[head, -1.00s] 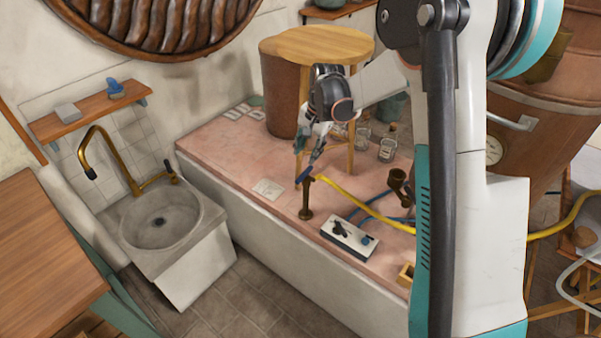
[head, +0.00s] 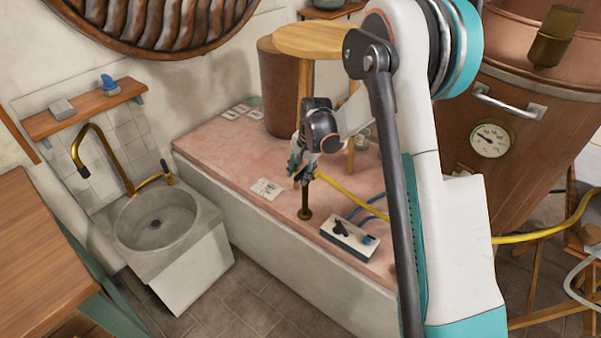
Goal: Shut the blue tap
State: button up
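The tap is a thin brown post (head: 305,205) standing upright on the pink tiled platform (head: 225,150), with a yellow hose (head: 345,190) at its top. Its blue handle is mostly hidden by my gripper (head: 301,175), so I cannot tell its angle. My gripper points down at the top of the post, with its fingers at or very close to the handle. The fingers are small here, and whether they are open, shut or touching the handle does not show.
A white box with a black lever (head: 348,238) and blue hoses stands right of the post. A wooden stool (head: 312,40) stands behind my gripper. A sink with a brass faucet (head: 155,215) is at left. A copper vat with a gauge (head: 490,140) is at right.

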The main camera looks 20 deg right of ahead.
grip_shut()
jog(key=shift+d+n+g+p, duration=0.15)
jog(key=shift+d+n+g, duration=0.5)
jog(key=shift+n, duration=2.2)
jog(key=shift+d+n+g+p, duration=0.25)
jog(key=shift+d+n, duration=0.8)
jog(key=shift+n, duration=1.85)
jog(key=shift+d+n+g+p, duration=0.1)
jog(key=shift+d+n+g, duration=0.6)
jog(key=shift+n, duration=2.15)
jog(key=shift+d, duration=0.2)
